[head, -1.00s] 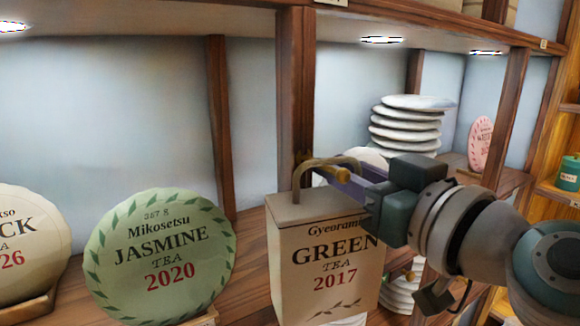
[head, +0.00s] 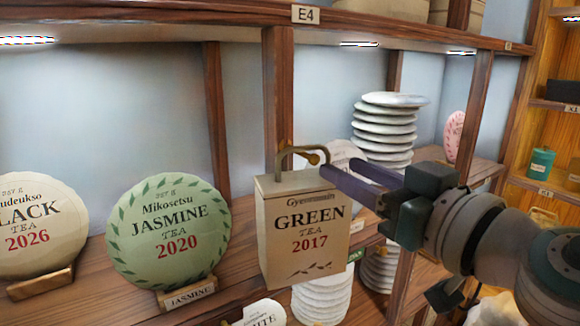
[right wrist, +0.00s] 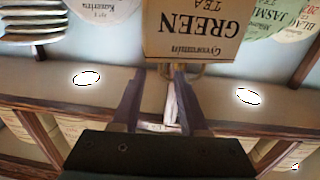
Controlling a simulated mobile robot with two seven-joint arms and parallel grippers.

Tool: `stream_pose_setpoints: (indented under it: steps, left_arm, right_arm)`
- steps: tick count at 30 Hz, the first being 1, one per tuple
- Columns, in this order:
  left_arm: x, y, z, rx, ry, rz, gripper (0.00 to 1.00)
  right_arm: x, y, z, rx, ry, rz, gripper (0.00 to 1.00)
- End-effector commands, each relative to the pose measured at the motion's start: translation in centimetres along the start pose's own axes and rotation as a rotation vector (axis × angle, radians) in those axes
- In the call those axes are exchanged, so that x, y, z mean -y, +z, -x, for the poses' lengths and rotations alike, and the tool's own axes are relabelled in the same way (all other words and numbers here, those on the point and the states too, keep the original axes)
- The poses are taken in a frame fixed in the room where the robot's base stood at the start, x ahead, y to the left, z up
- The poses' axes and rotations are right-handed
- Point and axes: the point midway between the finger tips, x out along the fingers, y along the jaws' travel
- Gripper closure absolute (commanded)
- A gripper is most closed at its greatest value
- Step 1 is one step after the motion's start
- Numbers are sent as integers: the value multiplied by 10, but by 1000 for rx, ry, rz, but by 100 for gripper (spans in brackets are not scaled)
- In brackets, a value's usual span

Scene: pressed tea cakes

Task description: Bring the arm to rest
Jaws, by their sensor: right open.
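My right gripper (head: 338,168) is open in the head view, just right of the curved metal handle (head: 290,152) of a beige box (head: 303,235) marked "GREEN TEA 2017". The box stands upright. In the right wrist view the box (right wrist: 195,30) is upside down at the top, and my open fingers (right wrist: 158,80) point towards it with a gap between them. Whether a finger touches the handle I cannot tell. My left gripper is in neither view.
A round green "JASMINE TEA 2020" cake (head: 168,230) and a pale "BLACK TEA 2026" cake (head: 38,228) stand on the shelf at left. A stack of white cakes (head: 385,128) is behind my right gripper. Wooden shelf posts (head: 278,95) stand nearby.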

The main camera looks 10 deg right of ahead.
Motion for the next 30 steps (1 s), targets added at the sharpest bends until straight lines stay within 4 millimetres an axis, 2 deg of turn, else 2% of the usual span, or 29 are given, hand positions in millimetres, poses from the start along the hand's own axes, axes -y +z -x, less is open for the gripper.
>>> stream_pose_setpoints:
  steps: [5,8,11,13,15,17,19,21,23,24,25,27,30]
  left_arm:
    - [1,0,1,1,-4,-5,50]
    - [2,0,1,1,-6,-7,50]
    - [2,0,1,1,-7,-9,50]
    - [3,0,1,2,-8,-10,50]
    - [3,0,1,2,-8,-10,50]
    - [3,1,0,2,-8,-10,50]
    - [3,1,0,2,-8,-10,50]
    - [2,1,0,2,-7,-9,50]
    - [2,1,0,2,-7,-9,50]
    - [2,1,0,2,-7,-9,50]
    - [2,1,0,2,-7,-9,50]
    - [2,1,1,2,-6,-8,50]
    - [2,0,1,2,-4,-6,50]
  right_arm:
    - [-3,-2,1,-10,7,3,56]
    - [-10,-14,7,-65,54,18,56]
    - [-31,-38,24,-171,181,43,56]
    - [-55,-53,46,-228,332,48,56]
    - [-82,-53,73,-218,508,34,56]
    - [-101,-40,97,-144,644,7,56]
    - [-112,-11,124,17,758,-30,56]
    - [-108,28,149,241,806,-69,56]
    - [-91,64,171,465,781,-92,56]
    - [-74,86,186,615,731,-101,56]
    - [-59,100,196,718,680,-104,56]
    - [-25,123,219,919,543,-100,56]
    - [15,141,246,1112,351,-83,56]
